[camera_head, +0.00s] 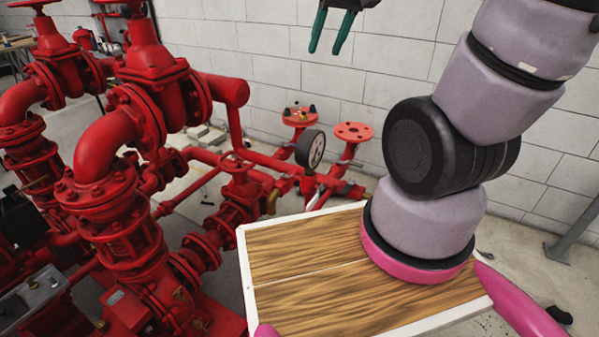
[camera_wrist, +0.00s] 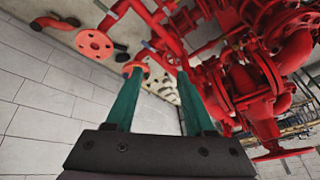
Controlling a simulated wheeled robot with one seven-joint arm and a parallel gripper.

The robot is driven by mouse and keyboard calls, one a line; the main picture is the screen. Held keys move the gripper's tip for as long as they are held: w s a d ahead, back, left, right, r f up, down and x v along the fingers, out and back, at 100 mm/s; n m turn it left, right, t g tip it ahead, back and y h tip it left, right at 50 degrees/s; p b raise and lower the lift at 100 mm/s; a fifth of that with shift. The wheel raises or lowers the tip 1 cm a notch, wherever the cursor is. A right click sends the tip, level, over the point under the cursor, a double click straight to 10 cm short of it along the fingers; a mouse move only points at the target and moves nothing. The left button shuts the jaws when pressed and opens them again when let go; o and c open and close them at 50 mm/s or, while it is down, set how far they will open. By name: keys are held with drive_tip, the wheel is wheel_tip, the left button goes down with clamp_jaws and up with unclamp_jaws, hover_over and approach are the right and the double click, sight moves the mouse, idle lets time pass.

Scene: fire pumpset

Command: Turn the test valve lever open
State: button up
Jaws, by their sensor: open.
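My gripper (camera_head: 331,36) is at the top of the head view, in front of the white block wall. Its two green fingers point down, apart and empty. It is above the red pipework, clear of it. In the wrist view the gripper (camera_wrist: 160,78) is also open, with nothing between the fingertips. In the head view a small pale lever-like part (camera_head: 313,200) stands by the red pipe below the gauge, close to the wooden board. It may be the test valve lever, but it is too small to tell. I cannot make out the lever in the wrist view.
A round pressure gauge (camera_head: 311,149) and an orange-red flange (camera_head: 353,132) stand on the pipework. Large red valves and pipes (camera_head: 110,150) fill the left. My wooden-topped base (camera_head: 300,250) is at the front. Open space lies before the wall (camera_head: 400,60).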

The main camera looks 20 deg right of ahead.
drive_tip(key=w+a+f+n+g, duration=0.1)
drive_tip(key=w+f+n, duration=0.15)
drive_tip(key=f, duration=0.45)
drive_tip(key=w+a+f+n+g, duration=0.1)
drive_tip(key=w+f+n+g, duration=0.15)
drive_tip(key=f, duration=0.35)
drive_tip(key=n+g+h, duration=0.1)
drive_tip(key=n+h, duration=0.1)
drive_tip(key=n, duration=0.2)
hover_over(294, 177)
drive_tip(key=d, duration=0.2)
wheel_tip(294, 177, down, 13)
drive_tip(key=f, duration=1.1)
drive_tip(key=shift+s+a+f, duration=0.1)
drive_tip(key=shift+s+a, duration=0.1)
drive_tip(key=shift+s, duration=0.1)
drive_tip(key=shift+c, duration=0.3)
clamp_jaws()
